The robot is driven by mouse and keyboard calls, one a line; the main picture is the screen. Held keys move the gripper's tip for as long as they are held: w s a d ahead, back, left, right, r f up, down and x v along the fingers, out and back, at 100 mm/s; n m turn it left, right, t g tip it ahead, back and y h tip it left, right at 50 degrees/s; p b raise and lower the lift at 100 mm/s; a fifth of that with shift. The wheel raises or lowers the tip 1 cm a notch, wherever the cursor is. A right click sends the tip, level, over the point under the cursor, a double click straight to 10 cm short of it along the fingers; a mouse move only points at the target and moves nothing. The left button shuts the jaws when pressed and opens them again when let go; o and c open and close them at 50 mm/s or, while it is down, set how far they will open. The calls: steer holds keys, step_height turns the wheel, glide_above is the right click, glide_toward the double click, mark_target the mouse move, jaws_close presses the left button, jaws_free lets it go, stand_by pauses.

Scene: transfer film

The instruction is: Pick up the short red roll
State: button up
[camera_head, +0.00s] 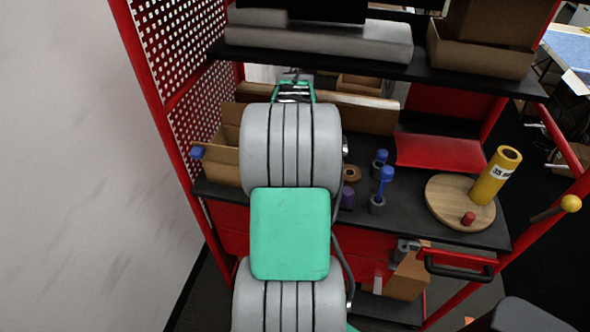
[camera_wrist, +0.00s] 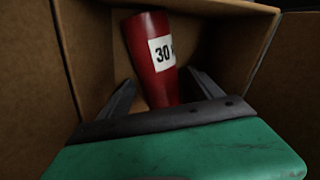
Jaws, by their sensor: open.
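The red roll (camera_wrist: 152,48) with a white label reading "30" shows in the wrist view, inside a cardboard box (camera_wrist: 90,40). It leans a little, with its lower end between my fingers. My gripper (camera_wrist: 162,80) is open, with one dark finger on each side of the roll and a visible gap on both sides. In the head view my gripper (camera_head: 293,92) is over the back of the bench, and my arm hides the roll.
A yellow roll (camera_head: 496,176) and a small red piece (camera_head: 468,218) stand on a round wooden board (camera_head: 440,200) at right. Blue-topped pieces (camera_head: 385,180) and a red tray (camera_head: 440,152) are nearer the arm. A black shelf (camera_head: 390,68) hangs above; an open box (camera_head: 225,150) stands left.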

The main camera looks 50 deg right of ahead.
steer(key=shift+c, duration=0.4)
jaws_close()
stand_by(0.4)
